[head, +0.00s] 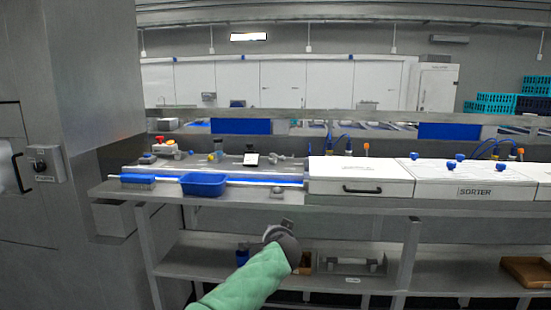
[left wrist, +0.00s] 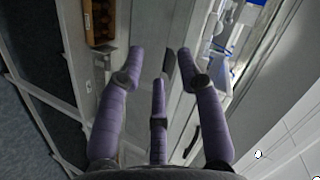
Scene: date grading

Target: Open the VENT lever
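I cannot read a VENT label in either view, so I cannot tell which part is the VENT lever. A small grey lever-like fitting (head: 280,158) sits on the bench, left of the white sorter cover. My left arm, in a green sleeve, reaches up in front of the bench's lower shelf; its wrist hides the gripper there. In the left wrist view my left gripper (left wrist: 160,52) has purple fingers spread apart, with nothing visibly held. A dark flat piece (left wrist: 170,65) shows between them; I cannot tell what it is. My right gripper is not in view.
A wall switch box (head: 42,165) is at left. A brown box (left wrist: 101,44) lies on the lower shelf.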

